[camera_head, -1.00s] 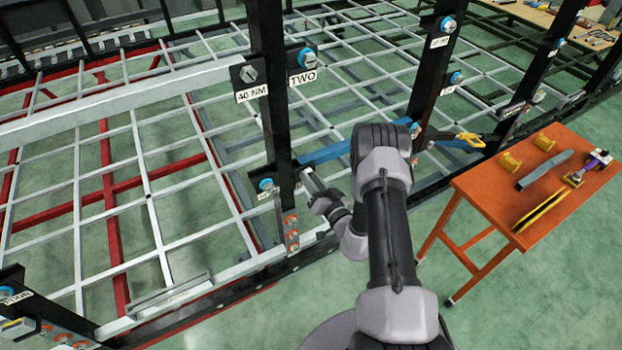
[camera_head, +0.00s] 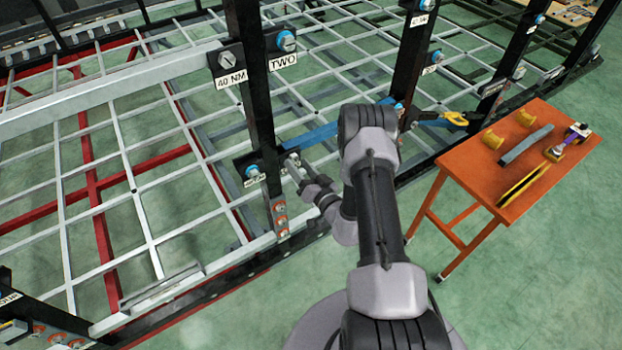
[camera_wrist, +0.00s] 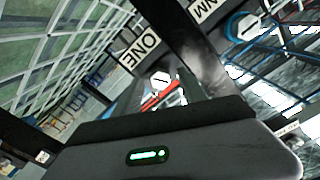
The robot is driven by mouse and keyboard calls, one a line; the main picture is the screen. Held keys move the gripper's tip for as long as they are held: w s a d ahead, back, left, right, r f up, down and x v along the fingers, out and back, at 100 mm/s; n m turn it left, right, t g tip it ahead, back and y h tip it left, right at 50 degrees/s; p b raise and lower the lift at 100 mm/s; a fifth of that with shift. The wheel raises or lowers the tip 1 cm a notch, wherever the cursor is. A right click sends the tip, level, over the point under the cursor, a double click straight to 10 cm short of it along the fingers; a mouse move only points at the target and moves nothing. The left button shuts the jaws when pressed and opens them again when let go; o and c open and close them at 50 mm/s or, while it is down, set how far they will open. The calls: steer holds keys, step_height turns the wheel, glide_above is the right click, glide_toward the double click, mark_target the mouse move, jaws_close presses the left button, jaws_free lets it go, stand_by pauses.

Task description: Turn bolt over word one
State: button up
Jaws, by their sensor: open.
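In the wrist view, the white word ONE label (camera_wrist: 142,51) sits on a dark bracket. A pale hex bolt (camera_wrist: 160,79) with a dark line across its head is beside it, straight ahead of my gripper. My gripper (camera_head: 291,163) is open at the lower end of the black post in the head view, close to its bracket. In the wrist view a red strip and pale parts show just in front of the bolt; the fingertips are mostly hidden by the gripper housing. I cannot tell whether the gripper touches the bolt.
A blue-ringed bolt (camera_wrist: 245,25) beside an NM label (camera_wrist: 208,10) is close by. Higher up, the post (camera_head: 253,90) carries 40 NM (camera_head: 231,81) and TWO (camera_head: 283,62) labels. A blue beam (camera_head: 330,132) runs behind my arm. An orange table (camera_head: 480,180) stands right.

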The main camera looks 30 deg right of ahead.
steer(key=s, duration=1.6)
steer(key=shift+s+d+b, duration=0.2)
steer(key=shift+d+b, duration=0.05)
steer(key=shift+b, duration=0.15)
